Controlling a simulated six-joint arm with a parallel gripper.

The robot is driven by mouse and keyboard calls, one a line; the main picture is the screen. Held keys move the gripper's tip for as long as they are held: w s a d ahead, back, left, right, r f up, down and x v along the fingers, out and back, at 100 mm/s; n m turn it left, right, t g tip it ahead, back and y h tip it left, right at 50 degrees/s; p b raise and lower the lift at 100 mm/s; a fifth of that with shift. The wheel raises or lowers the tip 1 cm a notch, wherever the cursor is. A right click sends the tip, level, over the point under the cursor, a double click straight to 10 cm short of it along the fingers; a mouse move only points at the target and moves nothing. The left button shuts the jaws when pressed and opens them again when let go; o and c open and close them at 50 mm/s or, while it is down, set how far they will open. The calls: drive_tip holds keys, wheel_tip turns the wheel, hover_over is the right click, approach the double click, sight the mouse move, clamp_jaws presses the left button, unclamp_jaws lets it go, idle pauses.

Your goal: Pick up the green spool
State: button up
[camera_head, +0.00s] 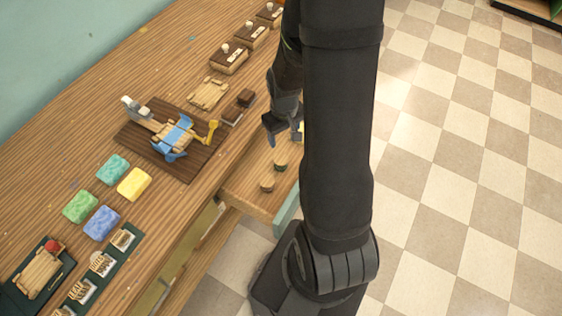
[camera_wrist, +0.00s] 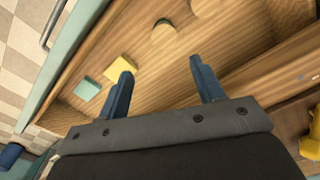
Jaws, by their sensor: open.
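The drawer (camera_head: 245,190) under the table edge is open, and round wooden-topped spools stand in it. One spool (camera_head: 281,163) shows a dark green band under its wooden top, and I take it as the green spool; it also shows in the wrist view (camera_wrist: 163,31), at the upper middle. A second spool (camera_head: 267,183) stands close to it, its thread colour unclear. My gripper (camera_head: 284,134) is open and empty above the drawer. In the wrist view its blue fingers (camera_wrist: 162,72) point into the drawer, with the green spool beyond the fingertips, apart from them.
A yellow block (camera_wrist: 121,69) and a teal block (camera_wrist: 87,89) lie in the drawer near the left finger. The drawer's teal front (camera_head: 287,211) and wooden walls surround it. The table holds coloured soaps (camera_head: 134,184), a dark board (camera_head: 186,166) and several small boxes.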

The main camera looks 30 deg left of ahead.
sight(281, 159)
wheel_tip(281, 159, down, 10)
drive_tip(key=shift+f, duration=0.2)
drive_tip(key=shift+s+a+f, duration=0.1)
drive_tip(key=shift+a+f, duration=0.1)
drive_tip(key=shift+f, duration=0.75)
drive_tip(key=shift+s+a+f, duration=0.1)
drive_tip(key=shift+a+f, duration=0.1)
drive_tip(key=shift+f, duration=1.55)
drive_tip(key=shift+c, duration=0.2)
drive_tip(key=c, duration=0.9)
drive_tip(key=shift+o, duration=0.2)
drive_tip(key=shift+r, duration=0.2)
